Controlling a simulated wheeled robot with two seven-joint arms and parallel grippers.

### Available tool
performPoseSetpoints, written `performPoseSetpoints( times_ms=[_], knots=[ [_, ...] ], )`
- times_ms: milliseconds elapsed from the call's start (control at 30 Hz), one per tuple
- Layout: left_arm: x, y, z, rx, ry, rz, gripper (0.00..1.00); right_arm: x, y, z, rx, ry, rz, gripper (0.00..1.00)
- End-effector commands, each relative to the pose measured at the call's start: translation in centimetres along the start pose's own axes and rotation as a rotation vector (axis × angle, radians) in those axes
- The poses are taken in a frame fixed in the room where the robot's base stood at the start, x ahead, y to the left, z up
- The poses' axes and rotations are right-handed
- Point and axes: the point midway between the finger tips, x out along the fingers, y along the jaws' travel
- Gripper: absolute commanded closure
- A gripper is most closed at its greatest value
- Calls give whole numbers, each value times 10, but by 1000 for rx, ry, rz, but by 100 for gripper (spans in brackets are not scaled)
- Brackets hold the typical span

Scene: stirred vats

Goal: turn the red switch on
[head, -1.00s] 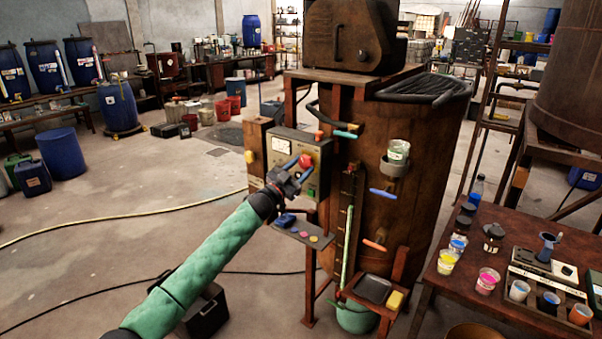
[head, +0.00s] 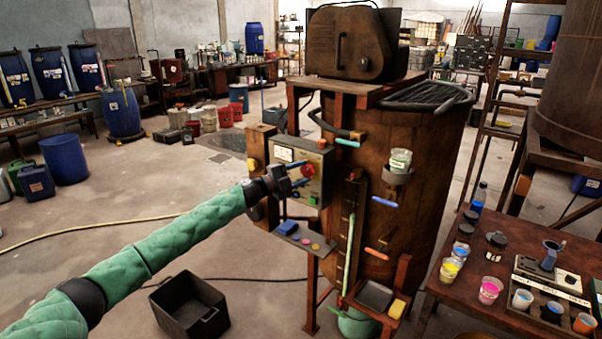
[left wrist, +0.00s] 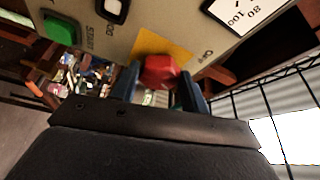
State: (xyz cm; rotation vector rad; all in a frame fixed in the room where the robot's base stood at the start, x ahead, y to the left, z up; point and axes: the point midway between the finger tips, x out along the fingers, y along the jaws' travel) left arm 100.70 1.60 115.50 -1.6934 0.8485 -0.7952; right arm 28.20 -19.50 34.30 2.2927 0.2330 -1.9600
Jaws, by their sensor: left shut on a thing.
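The red switch (head: 308,170) is a red knob on the front of the grey control panel (head: 319,158), which is fixed to the brown vat's stand. My left gripper (head: 303,174) reaches it from the left, its blue fingers at the knob. In the left wrist view the red switch (left wrist: 160,72) sits between the two fingers (left wrist: 160,88), in front of a yellow plate (left wrist: 180,52). The gripper is shut on it. The knob's exact turn angle is hard to tell. My right gripper is not in view.
A green button (left wrist: 60,27) and a gauge (left wrist: 238,14) are on the same panel. A small shelf (head: 303,240) with a blue item and coloured buttons sits below. A black crate (head: 190,308) stands on the floor. A table (head: 450,290) with cups is at right.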

Motion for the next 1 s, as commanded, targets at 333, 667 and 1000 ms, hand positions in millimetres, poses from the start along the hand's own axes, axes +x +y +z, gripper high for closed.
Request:
performPoseSetpoints(
  times_ms=[333, 667, 1000],
  knots=[
    [0, -3, -1, 193, 0, 82, 78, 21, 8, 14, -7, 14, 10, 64],
    [0, -2, -1, 259, 1, 109, 78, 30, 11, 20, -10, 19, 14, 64],
    [0, -1, -1, 262, 1, 111, 78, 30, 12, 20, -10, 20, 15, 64]
  ],
)
